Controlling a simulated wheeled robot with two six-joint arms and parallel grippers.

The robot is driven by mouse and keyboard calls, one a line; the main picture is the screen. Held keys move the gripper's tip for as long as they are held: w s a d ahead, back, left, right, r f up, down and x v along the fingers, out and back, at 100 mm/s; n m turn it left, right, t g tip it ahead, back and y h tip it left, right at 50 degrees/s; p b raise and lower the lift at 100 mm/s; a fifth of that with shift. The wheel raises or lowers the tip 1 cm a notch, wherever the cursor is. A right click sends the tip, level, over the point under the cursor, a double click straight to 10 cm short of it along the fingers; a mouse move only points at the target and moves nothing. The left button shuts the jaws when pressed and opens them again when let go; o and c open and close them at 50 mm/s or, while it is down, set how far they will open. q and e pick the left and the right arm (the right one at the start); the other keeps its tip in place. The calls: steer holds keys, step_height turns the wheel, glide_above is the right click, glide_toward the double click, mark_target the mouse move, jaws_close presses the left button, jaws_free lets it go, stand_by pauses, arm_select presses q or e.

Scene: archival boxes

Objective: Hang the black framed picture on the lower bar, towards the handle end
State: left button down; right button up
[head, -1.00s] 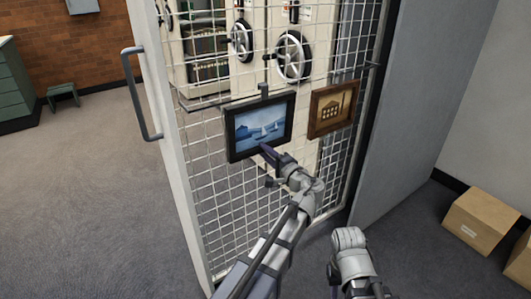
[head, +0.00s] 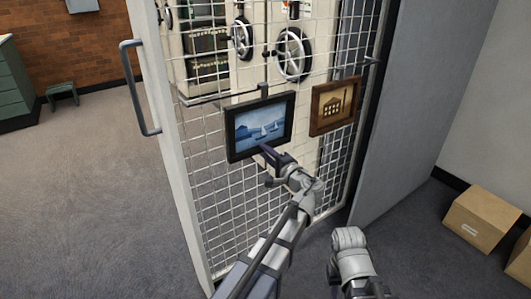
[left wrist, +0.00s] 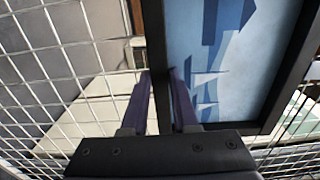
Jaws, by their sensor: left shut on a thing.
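The black framed picture (head: 259,126), a blue scene with white sailboats, is upright in front of the mesh panel. My left gripper (head: 266,150) is shut on its lower frame edge; the left wrist view shows the frame (left wrist: 154,38) between the two fingers (left wrist: 160,76). A dark hook (head: 263,89) rises from its top at the height of the lower bar (head: 215,100). I cannot tell whether the hook rests on the bar. The handle (head: 136,90) is on the panel's left edge. My right gripper is out of view; only part of that arm shows.
A brown framed picture (head: 334,105) hangs just right of the black one. Grey panel (head: 425,105) stands to the right, with cardboard boxes (head: 481,218) on the floor. Cabinets with handwheels (head: 293,55) are behind the mesh. The floor at left is open.

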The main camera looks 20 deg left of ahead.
arm_select(q)
steer(key=shift+f, duration=0.15)
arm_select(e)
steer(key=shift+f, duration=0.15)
arm_select(q)
steer(key=c, duration=0.6)
jaws_free()
steer(key=shift+c, duration=0.2)
